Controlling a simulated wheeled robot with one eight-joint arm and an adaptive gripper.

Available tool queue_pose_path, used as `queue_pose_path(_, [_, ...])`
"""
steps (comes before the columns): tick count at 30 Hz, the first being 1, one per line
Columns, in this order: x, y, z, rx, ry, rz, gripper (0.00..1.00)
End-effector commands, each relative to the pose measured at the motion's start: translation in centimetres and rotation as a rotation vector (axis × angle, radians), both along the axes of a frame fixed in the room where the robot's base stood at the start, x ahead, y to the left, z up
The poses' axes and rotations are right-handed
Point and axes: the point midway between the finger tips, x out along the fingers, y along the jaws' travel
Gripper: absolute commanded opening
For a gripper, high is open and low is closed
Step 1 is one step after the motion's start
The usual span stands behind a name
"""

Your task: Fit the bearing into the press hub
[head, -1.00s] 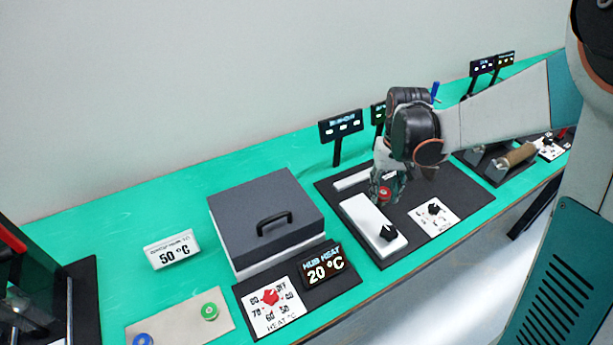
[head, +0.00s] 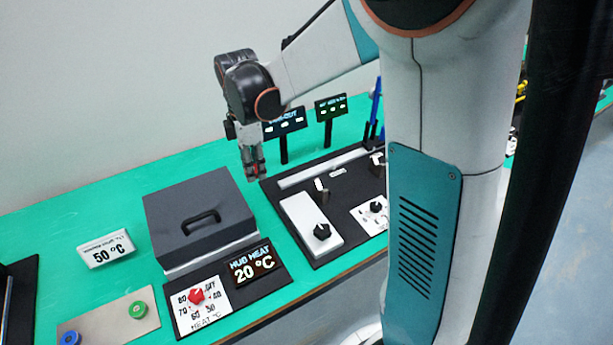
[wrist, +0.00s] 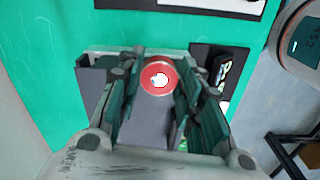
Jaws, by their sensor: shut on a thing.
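My gripper (head: 254,165) points down near the back right corner of the grey lidded box (head: 199,212) and is shut on a red round piece, seemingly the bearing (wrist: 160,77). In the wrist view the red piece has a pale centre and sits between the fingers (wrist: 158,92). The grey box lies below them there, partly hidden. A display (head: 255,262) in front of the box reads HUB HEAT 20 °C, beside a red dial (head: 197,296). I cannot make out the press hub in the current views.
A white sign (head: 106,249) reads 50 °C. A beige plate (head: 103,325) carries a green knob-like piece (head: 138,309) and a blue one (head: 70,339). A dark board (head: 340,248) with a white block and black knob stands right. Green bench is clear behind the sign.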

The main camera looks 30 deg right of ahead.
Motion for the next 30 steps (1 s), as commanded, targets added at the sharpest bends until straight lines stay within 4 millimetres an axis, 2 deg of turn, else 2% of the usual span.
queue_pose_path(3, [0.0,0.2,0.7,0.000,0.000,0.181,0.09])
queue_pose_path(6, [0.0,0.2,1.1,0.000,0.000,0.287,0.09])
queue_pose_path(11, [0.1,0.3,0.7,0.000,0.000,0.363,0.09])
queue_pose_path(14, [0.1,0.3,-1.1,0.000,0.000,0.370,0.09])
queue_pose_path(27, [0.1,0.3,-11.7,0.000,0.000,0.368,0.09])
queue_pose_path(30, [0.0,0.3,-13.3,0.000,0.000,0.367,0.09])
